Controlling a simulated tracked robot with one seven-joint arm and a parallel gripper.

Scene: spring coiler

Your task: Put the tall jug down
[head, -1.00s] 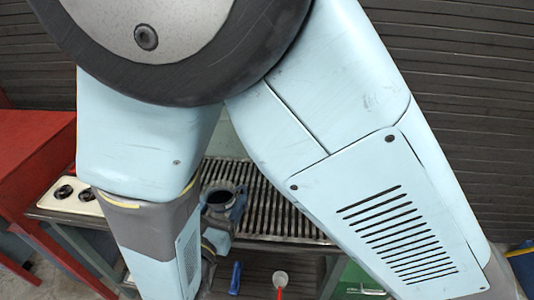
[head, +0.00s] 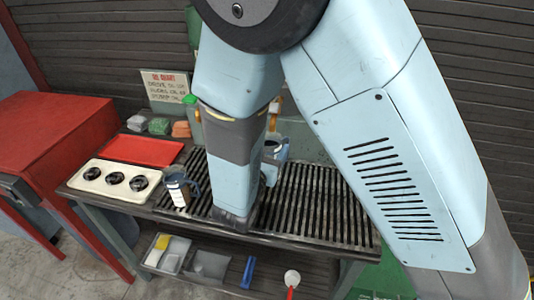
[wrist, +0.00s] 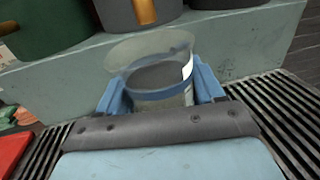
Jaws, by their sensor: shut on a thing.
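The tall jug (wrist: 155,75) is clear-walled with dark grey contents and a white label, and it stands upright between my fingers in the wrist view. My gripper (wrist: 160,97) is shut on it, with one blue finger on each side. In the head view the jug's rim (head: 272,146) shows just right of my forearm, over the slatted bench top (head: 315,200). My gripper's blue part (head: 270,172) is partly hidden by my arm there. The jug's base is hidden, so I cannot tell whether it touches the slats.
Large pots (wrist: 45,25) stand on a ledge (wrist: 60,85) behind. The right slats are clear.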

